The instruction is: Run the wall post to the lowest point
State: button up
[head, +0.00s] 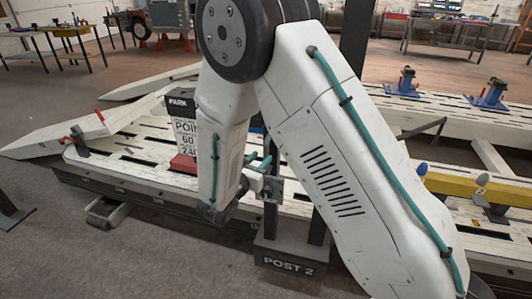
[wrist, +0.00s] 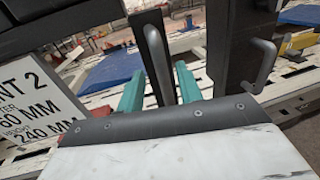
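The post stand labelled POST 2 (head: 290,265) is on the floor at the bench's near edge in the head view; dark uprights rise from it, mostly hidden behind my arm. In the wrist view a dark upright (wrist: 140,32) with a grey bar handle (wrist: 153,43) stands straight ahead. A second dark upright (wrist: 228,45) with another grey handle (wrist: 265,62) is to its right. My gripper (wrist: 160,72) has its teal fingers apart, one on each side of the first handle, with gaps visible. In the head view the gripper (head: 258,161) is partly hidden by my arm.
A sign (head: 186,134) reading PARK, 60 and 240 stands left of my arm; it also fills the left of the wrist view (wrist: 35,95). The white slotted frame bench (head: 110,160) lies behind. A yellow beam (head: 455,186) is at right. Floor at front left is clear.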

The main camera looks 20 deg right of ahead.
aim_at(265, 154)
jog(key=shift+x, duration=2.3)
grip_shut()
jog(key=shift+s, duration=0.1)
